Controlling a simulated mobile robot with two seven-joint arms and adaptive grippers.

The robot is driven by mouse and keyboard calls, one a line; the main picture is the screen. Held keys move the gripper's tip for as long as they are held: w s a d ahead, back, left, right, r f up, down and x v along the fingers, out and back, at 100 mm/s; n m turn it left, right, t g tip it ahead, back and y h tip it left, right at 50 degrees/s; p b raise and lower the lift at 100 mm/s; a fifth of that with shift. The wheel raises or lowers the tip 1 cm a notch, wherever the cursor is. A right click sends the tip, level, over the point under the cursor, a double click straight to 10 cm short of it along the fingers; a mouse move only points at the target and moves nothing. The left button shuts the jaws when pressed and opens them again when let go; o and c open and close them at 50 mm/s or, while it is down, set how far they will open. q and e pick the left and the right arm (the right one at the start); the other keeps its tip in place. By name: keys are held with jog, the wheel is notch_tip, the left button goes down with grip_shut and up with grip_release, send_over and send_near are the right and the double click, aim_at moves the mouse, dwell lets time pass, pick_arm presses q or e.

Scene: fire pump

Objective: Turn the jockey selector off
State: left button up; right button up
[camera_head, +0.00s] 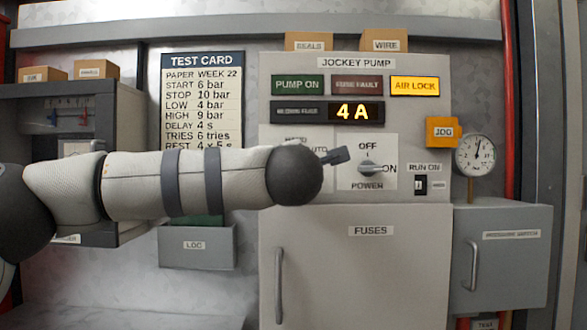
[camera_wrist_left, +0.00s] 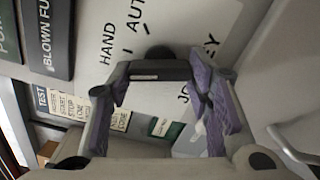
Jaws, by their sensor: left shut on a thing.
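The jockey selector (camera_wrist_left: 158,55) is a dark knob on the pale panel in the left wrist view, by the words HAND, AUTO and JOCKEY. My left gripper (camera_wrist_left: 160,76) is shut on it, its purple-padded fingers on either side. Which mark the selector points at cannot be told, and an OFF word for it is not visible. In the head view my forearm and round wrist hide the selector. Only a small dark part of my left gripper (camera_head: 335,155) shows past the wrist. My right gripper is not in view.
The power switch (camera_head: 372,169) is close to the right of my wrist, its pointer towards ON. The display (camera_head: 356,111) reads 4 A and the AIR LOCK lamp (camera_head: 415,86) is lit. The fuses door (camera_head: 355,270) is below, the gauge (camera_head: 476,155) to the right.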

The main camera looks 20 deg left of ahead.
pick_arm(q)
jog(key=n, duration=0.5)
jog(key=shift+n, duration=0.4)
dwell(0.4)
jog(key=o, duration=1.1)
jog(key=shift+d, duration=0.1)
jog(key=shift+o, duration=0.2)
jog(key=v, duration=1.2)
